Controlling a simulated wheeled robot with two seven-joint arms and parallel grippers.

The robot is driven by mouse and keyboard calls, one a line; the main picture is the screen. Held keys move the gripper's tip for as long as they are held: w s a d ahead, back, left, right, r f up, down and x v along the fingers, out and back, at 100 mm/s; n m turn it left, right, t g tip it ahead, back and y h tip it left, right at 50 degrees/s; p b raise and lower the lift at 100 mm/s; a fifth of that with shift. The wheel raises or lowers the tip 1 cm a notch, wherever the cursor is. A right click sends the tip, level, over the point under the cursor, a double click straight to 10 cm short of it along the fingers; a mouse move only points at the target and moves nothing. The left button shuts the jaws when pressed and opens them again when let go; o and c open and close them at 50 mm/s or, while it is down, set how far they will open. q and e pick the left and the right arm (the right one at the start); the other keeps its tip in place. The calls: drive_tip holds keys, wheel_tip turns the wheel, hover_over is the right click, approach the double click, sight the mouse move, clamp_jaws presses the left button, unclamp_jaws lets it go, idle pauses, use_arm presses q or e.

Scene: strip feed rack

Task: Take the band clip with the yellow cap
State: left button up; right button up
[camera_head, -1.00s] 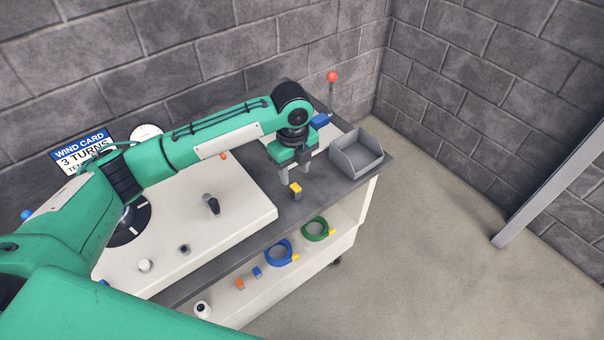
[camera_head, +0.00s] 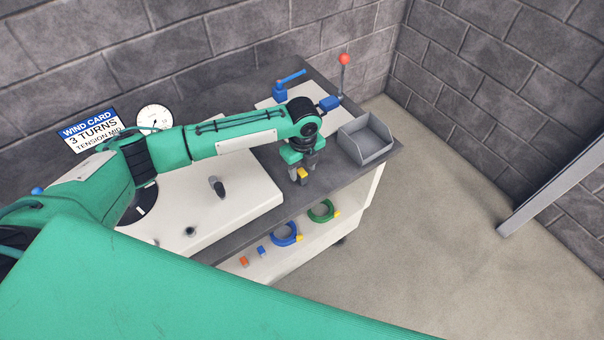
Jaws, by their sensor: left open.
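The band clip with the yellow cap (camera_head: 303,175) stands on the dark bench top, near its front edge. My left gripper (camera_head: 302,178) is directly above it, pointing down, with its fingers open around or just beside the yellow cap. The fingers partly hide the clip, and I cannot tell whether they touch it. My right gripper is not in view.
A grey open bin (camera_head: 366,142) stands right of the gripper. Behind it is a lever with a red knob (camera_head: 344,59). A blue ring (camera_head: 284,234) and a green ring (camera_head: 322,211) are on the lower shelf. A wind card (camera_head: 90,129) reads 3 turns, tension mid.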

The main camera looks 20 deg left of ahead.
sight(302, 172)
use_arm(q)
wheel_tip(302, 172, down, 2)
drive_tip(key=shift+s+a+f, duration=0.1)
drive_tip(key=shift+f, duration=0.5)
clamp_jaws()
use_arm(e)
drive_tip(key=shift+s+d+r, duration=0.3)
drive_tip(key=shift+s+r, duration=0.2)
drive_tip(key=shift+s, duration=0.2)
